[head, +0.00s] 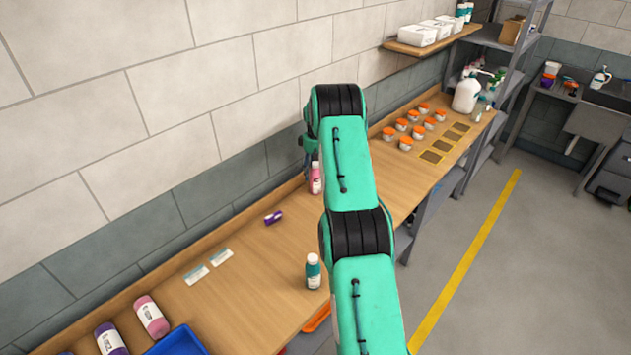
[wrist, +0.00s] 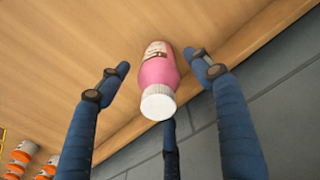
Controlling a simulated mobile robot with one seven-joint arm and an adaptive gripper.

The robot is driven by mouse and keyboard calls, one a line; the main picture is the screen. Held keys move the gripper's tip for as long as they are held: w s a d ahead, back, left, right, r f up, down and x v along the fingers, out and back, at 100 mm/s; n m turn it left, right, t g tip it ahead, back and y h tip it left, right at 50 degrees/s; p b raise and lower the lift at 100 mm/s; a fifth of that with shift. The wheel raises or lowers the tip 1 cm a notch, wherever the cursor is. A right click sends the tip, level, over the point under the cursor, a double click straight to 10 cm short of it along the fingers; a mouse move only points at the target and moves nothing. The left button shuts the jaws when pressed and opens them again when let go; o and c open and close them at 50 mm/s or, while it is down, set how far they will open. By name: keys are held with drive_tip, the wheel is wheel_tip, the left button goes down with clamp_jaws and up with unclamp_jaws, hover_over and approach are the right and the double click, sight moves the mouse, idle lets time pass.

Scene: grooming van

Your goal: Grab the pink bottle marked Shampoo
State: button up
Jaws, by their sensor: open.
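A pink bottle (wrist: 158,72) with a white ribbed cap and a pale label stands on the wooden bench; the label text is too small to read in the wrist view. In the head view the pink bottle (head: 315,178) shows beside my arm, near the wall. My gripper (wrist: 155,70) is open, with blue fingers on the left and right of the bottle and a further finger below it. Gaps show between the side fingers and the bottle. In the head view my arm hides most of the gripper.
A teal bottle (head: 313,272) stands near the bench's front edge. A purple item (head: 273,217) lies near the wall. Another pink bottle (head: 151,316) lies at the lower left by a blue tray (head: 180,342). Several orange-lidded jars (head: 405,143) stand farther along the bench.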

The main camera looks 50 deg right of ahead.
sight(315, 179)
drive_tip(key=shift+f, duration=0.15)
drive_tip(key=shift+f, duration=2.45)
drive_tip(key=c, duration=1.6)
drive_tip(key=shift+w+r, duration=0.1)
drive_tip(key=shift+d+r, duration=0.1)
drive_tip(key=shift+r, duration=1.65)
drive_tip(key=s+a, duration=0.3)
drive_tip(key=s, duration=0.1)
drive_tip(key=s+a+r, duration=0.1)
drive_tip(key=s+a, duration=0.6)
drive_tip(key=s, duration=0.1)
drive_tip(key=shift+s+a+r+b, duration=0.15)
drive_tip(key=shift+a+r+b, duration=0.05)
drive_tip(key=shift+b, duration=0.15)
